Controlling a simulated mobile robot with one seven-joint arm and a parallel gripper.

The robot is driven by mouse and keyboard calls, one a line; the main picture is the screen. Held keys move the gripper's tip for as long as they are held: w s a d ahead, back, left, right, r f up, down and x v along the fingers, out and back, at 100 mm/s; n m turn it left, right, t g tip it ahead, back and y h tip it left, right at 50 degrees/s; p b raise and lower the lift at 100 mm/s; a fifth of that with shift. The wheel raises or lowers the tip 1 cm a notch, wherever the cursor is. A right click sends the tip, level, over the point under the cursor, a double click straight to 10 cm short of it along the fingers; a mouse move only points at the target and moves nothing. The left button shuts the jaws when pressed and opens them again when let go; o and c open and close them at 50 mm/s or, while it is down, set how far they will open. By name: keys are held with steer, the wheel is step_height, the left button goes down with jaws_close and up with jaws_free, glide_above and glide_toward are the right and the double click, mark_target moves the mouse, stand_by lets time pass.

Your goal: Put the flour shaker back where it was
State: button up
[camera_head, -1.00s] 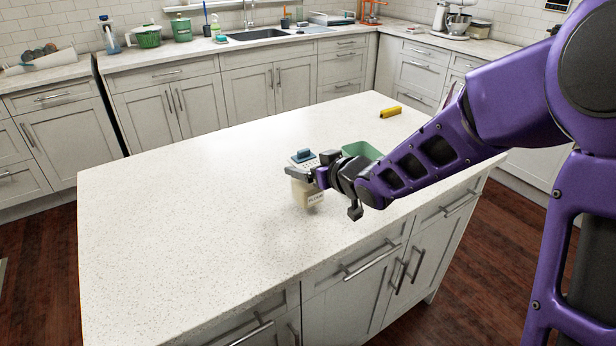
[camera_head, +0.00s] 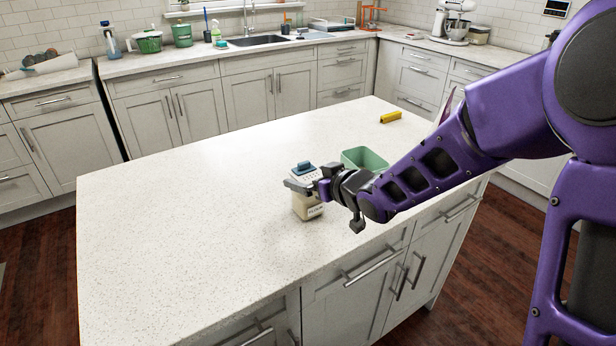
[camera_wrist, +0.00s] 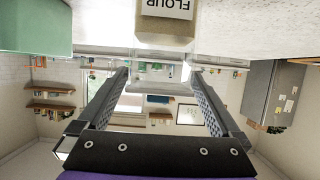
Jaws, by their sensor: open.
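The flour shaker (camera_head: 307,207) has a pale body, a FLOUR label and a grey-blue lid. It appears upright on the island's white top, in front of the green bin. In the wrist view its labelled body (camera_wrist: 165,25) shows at the top, upside down, with its far end cut off by the frame. My gripper (camera_head: 303,185) is at the shaker's upper part, just under the lid. In the wrist view my gripper's two fingers (camera_wrist: 157,72) are spread apart. I cannot tell whether either finger touches the shaker.
The green bin (camera_head: 364,155) stands close behind the shaker, to its right. A yellow block (camera_head: 390,117) lies near the island's far right edge. The island top (camera_head: 180,230) is bare to the left. Counters with a sink (camera_head: 258,41) and a stand mixer (camera_head: 452,22) line the walls.

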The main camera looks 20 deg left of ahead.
steer(key=p+v, duration=0.2)
steer(key=v, duration=0.9)
steer(key=shift+d+r, duration=0.1)
